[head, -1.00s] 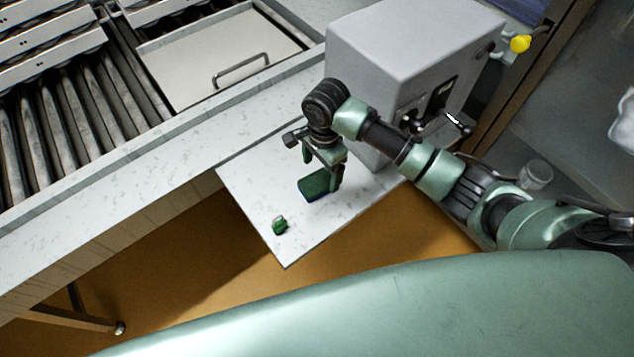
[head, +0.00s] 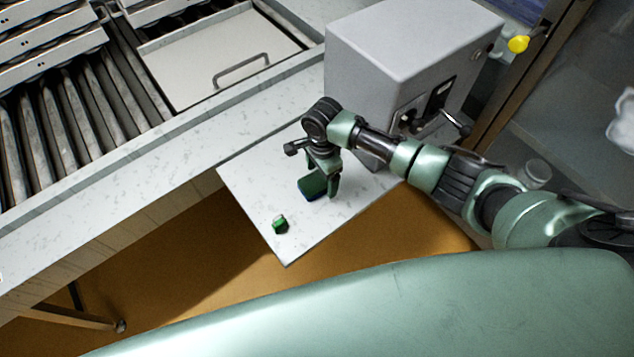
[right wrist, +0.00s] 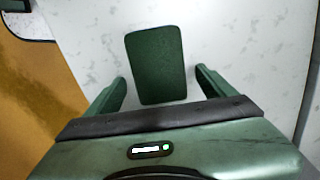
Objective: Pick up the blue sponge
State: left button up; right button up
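The sponge (head: 312,187) lies flat on the white speckled side board. It has a dark green top and a blue lower edge in the head view. In the right wrist view the sponge (right wrist: 155,60) shows its green face, with no blue visible. My right gripper (head: 322,182) is over it, pointing down. In the right wrist view my right gripper (right wrist: 160,77) is open, with one finger on each side of the sponge's near part and gaps between. I cannot tell how far the fingertips are above the board. My left gripper is not in view.
A small green object (head: 280,223) lies near the board's (head: 250,190) front corner. A grey box-shaped machine (head: 390,60) with a handle stands just behind my right arm. A long counter (head: 150,150) with rollers and a handled lid (head: 220,55) runs at left.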

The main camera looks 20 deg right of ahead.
aim_at(322, 178)
jog(key=c, duration=1.3)
jog(key=shift+r, duration=0.1)
jog(key=shift+c, duration=0.2)
notch_tip(322, 178, up, 20)
